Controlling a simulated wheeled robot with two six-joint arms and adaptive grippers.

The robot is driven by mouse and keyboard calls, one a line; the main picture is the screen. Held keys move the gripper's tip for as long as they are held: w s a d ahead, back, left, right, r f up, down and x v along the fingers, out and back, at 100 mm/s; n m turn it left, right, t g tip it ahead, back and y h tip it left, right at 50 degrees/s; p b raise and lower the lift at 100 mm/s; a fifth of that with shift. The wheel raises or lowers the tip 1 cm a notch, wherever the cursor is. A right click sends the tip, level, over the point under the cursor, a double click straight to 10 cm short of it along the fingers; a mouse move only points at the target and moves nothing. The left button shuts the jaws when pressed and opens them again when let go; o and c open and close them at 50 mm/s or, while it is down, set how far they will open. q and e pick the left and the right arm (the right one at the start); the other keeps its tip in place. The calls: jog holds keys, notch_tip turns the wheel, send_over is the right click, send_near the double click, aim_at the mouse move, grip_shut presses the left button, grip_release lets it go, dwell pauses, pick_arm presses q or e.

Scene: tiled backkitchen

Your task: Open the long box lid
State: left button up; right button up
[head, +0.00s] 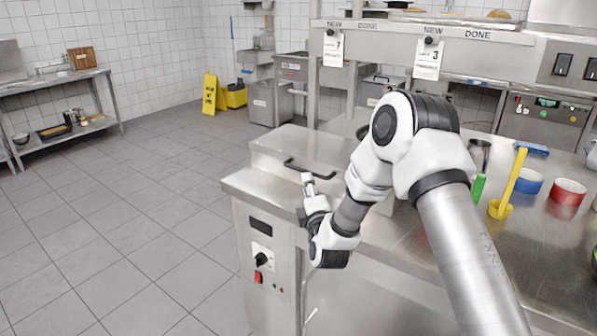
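The long box (279,152) is a metal box on the left end of the steel counter, and its lid looks shut. A dark bar handle (292,165) runs along its front side. My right gripper (308,180) is just in front of the handle, near its middle, with the fingers pointing towards the box. I cannot tell whether it touches the handle or how far its fingers are apart. My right arm hides the right part of the box. My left gripper is not in view.
A shelf with order tickets (428,60) hangs above. The tiled floor at left is clear up to a yellow floor sign (209,94).

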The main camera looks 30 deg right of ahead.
aim_at(305, 170)
jog(key=shift+x, duration=1)
jog(key=shift+w+r, duration=0.2)
jog(key=shift+r, duration=0.4)
jog(key=shift+w+r, duration=0.2)
jog(key=shift+r, duration=0.45)
jog(key=w, duration=0.1)
jog(key=w+d+f, duration=0.1)
jog(key=w, duration=0.1)
jog(key=shift+d+f, duration=0.25)
jog(key=shift+d, duration=0.1)
jog(key=shift+s+a+r, duration=0.2)
jog(key=shift+s+r, duration=0.1)
jog(key=shift+r, duration=0.05)
jog(key=shift+c, duration=0.7)
jog(key=shift+s, duration=0.1)
grip_shut()
jog(key=shift+r+p, duration=0.1)
jog(key=shift+p, duration=0.2)
